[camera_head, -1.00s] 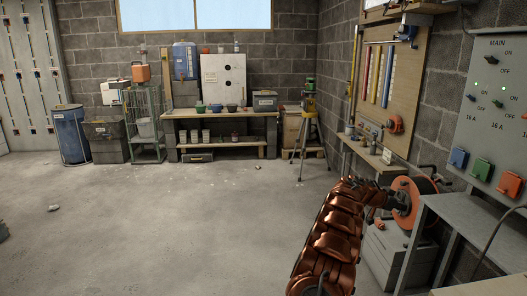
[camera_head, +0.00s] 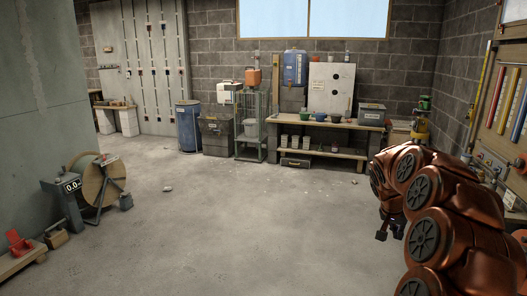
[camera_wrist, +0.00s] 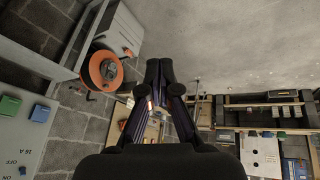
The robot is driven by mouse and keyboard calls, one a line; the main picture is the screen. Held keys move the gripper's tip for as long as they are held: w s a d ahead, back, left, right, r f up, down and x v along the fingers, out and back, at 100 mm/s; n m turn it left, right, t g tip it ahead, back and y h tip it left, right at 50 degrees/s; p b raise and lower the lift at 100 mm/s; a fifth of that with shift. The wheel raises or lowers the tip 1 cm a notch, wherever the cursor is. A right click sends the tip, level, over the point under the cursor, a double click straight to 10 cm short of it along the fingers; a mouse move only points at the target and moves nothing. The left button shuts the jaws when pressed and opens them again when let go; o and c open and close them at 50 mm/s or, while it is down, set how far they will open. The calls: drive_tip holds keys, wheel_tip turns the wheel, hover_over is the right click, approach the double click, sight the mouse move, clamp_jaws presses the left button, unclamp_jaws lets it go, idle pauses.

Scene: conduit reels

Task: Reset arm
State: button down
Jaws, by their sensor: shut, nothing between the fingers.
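My gripper (camera_head: 391,230) hangs at the end of my copper-coloured arm at the right of the head view, over open floor. In the wrist view my gripper (camera_wrist: 159,68) has its two dark fingers drawn together at the tips. Nothing shows between them. The gripper appears clear of the benches and the reels.
An orange reel (camera_wrist: 105,70) sits by a grey bench at the left of the wrist view. A wooden reel (camera_head: 103,183) stands at the left of the head view. A workbench (camera_head: 340,127) lines the back wall. The middle floor (camera_head: 230,220) is mostly clear.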

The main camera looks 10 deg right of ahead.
drive_tip(key=s+a+r+n+y+p, duration=0.2)
drive_tip(key=s+a+r+n+p, duration=0.3)
drive_tip(key=a, duration=0.6)
drive_tip(key=s+a+r+n+y+p, duration=0.1)
drive_tip(key=s+a+r, duration=0.3)
drive_tip(key=s+a, duration=0.45)
drive_tip(key=s+a+r+n+g+y+p, duration=0.1)
drive_tip(key=s+a+n+p, duration=0.1)
drive_tip(key=s+a, duration=0.5)
drive_tip(key=s+a+r+n+g+y+p, duration=0.1)
drive_tip(key=s+a+p, duration=0.3)
drive_tip(key=s+a, duration=0.4)
drive_tip(key=s+r+n+g, duration=0.1)
drive_tip(key=s, duration=0.6)
drive_tip(key=shift+s+r+p, duration=0.25)
drive_tip(key=shift+s+p, duration=0.05)
drive_tip(key=shift+s, duration=0.1)
drive_tip(key=c, duration=1.6)
unclamp_jaws()
drive_tip(key=shift+s+a+n, duration=0.1)
drive_tip(key=shift+s+n, duration=0.2)
drive_tip(key=shift+s, duration=0.05)
drive_tip(key=o, duration=0.5)
drive_tip(key=shift+f, duration=0.1)
